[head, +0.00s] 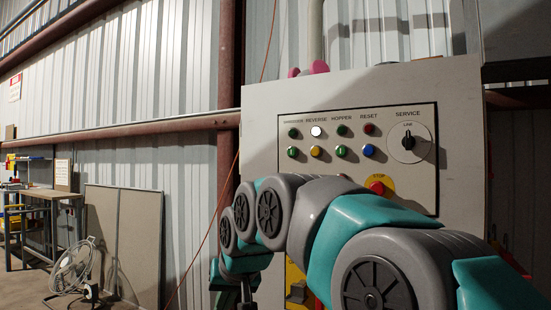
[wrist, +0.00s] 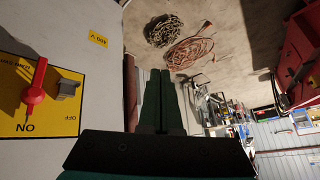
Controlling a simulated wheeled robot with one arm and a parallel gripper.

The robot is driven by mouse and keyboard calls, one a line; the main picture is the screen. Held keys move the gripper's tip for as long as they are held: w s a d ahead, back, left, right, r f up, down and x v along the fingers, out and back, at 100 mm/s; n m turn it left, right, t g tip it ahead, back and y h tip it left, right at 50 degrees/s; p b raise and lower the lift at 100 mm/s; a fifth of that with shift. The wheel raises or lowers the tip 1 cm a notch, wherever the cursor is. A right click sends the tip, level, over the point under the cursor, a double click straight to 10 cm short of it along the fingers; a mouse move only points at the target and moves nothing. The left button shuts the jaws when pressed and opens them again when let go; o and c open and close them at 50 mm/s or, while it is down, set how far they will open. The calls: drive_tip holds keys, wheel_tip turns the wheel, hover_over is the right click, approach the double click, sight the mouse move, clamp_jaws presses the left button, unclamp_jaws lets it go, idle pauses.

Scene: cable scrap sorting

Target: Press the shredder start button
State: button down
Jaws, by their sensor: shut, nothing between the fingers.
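The grey control panel (head: 262,125) faces me in the head view. Its first label at the left is too small to read surely; the others read REVERSE, HOPPER, RESET and SERVICE. Under the first label are a dark green round piece (head: 293,133) and a green button (head: 293,152). I cannot tell for sure which is the shredder start button. My arm crosses in front of the panel's lower part. My gripper (wrist: 160,72) is shut and empty in the wrist view, apart from the cabinet side and touching no button.
A red emergency stop (head: 377,187) is partly behind my arm. A yellow switch plate (wrist: 45,98) with a red lever (wrist: 36,85) lies left of my gripper in the wrist view. Coiled cables (wrist: 190,48) lie on the floor. A bench (head: 45,194) stands far left.

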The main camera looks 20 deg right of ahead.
sight(289, 150)
drive_tip(key=w+d+r+m+t, duration=0.2)
drive_tip(key=w+d+r+t, duration=0.15)
drive_tip(key=w+r, duration=0.4)
drive_tip(key=w+d+r+m+t, duration=0.15)
drive_tip(key=w+d+r, duration=0.25)
drive_tip(key=r, duration=0.7)
drive_tip(key=w+d+r+m+t+h, duration=0.2)
drive_tip(key=d+r+m+t+h, duration=0.1)
drive_tip(key=d+r, duration=0.6)
wheel_tip(289, 150, up, 3)
drive_tip(key=shift+w+d+r+t+b, duration=0.15)
drive_tip(key=shift+t+b, duration=0.15)
drive_tip(key=shift+t, duration=0.2)
drive_tip(key=shift+m, duration=0.25)
drive_tip(key=shift+w+d+p, duration=0.9)
drive_tip(key=shift+d+p, duration=0.25)
drive_tip(key=shift+p, duration=0.05)
drive_tip(key=shift+w+d+p, duration=0.9)
drive_tip(key=shift+d+p, duration=0.2)
drive_tip(key=shift+p, duration=0.1)
drive_tip(key=shift+w+d+p, duration=0.9)
drive_tip(key=shift+d+p, duration=0.25)
drive_tip(key=shift+p, duration=0.05)
